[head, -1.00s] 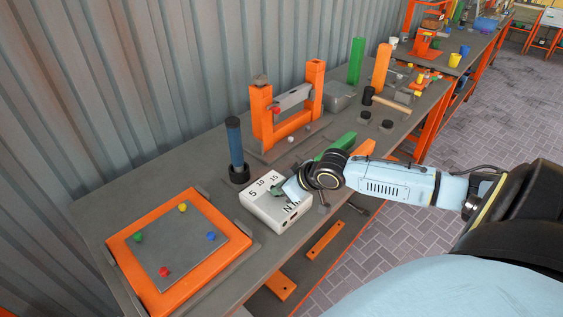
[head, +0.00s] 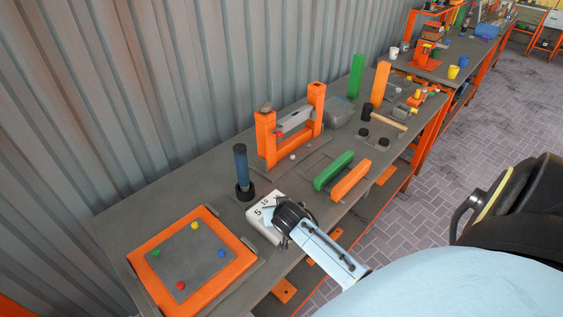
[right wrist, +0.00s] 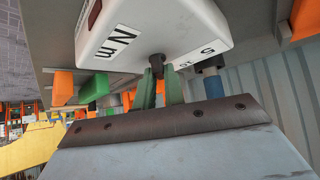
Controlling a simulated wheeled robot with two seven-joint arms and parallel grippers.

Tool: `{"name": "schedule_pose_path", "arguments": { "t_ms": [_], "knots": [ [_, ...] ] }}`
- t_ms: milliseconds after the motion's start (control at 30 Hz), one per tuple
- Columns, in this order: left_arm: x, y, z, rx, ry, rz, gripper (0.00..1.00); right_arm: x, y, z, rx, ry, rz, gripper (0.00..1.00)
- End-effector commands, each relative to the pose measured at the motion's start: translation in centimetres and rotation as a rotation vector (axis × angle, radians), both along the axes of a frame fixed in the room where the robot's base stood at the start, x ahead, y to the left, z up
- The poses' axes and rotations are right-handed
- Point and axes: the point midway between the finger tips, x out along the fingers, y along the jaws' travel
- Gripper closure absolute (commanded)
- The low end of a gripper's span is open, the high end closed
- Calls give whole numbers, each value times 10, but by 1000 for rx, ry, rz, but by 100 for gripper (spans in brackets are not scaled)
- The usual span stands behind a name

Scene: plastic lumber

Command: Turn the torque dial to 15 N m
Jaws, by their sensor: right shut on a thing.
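The white torque box (head: 256,221) sits on the bench in the head view, with the marks 5 and 10 showing; my gripper and wrist cover the rest of its top. In the right wrist view the box (right wrist: 205,22) appears upside down, with the N m label and part of the scale. My right gripper (right wrist: 158,80) has its green fingers shut on the dark dial knob (right wrist: 157,62) on the box's face. The dial's pointer cannot be made out, so its setting cannot be read. My left gripper is not in view.
A blue cylinder on a black base (head: 241,170) stands just behind the box. An orange-framed board (head: 150,250) with coloured pegs lies to the left. Green (head: 334,170) and orange (head: 351,181) bars lie to the right. An orange frame (head: 266,140) stands behind.

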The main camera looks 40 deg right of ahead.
Motion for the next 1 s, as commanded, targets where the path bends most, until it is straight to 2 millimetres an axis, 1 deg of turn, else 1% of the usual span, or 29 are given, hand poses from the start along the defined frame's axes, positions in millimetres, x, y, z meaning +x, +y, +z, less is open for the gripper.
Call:
{"name": "schedule_pose_path", "arguments": {
  "t_ms": [100, 333, 900, 933, 1000],
  "knots": [
    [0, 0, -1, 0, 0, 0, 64, 2, 2, 0, 4, -3, -67, 100],
    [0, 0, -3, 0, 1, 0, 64, 2, 2, 0, 1, -3, -147, 100],
    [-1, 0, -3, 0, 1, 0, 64, 2, 2, 1, -1, -3, -175, 100],
    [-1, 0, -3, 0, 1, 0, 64, 2, 2, 1, -1, -3, -175, 85],
    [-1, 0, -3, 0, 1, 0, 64, 2, 2, 1, -1, -3, -175, 76]
  ]
}}
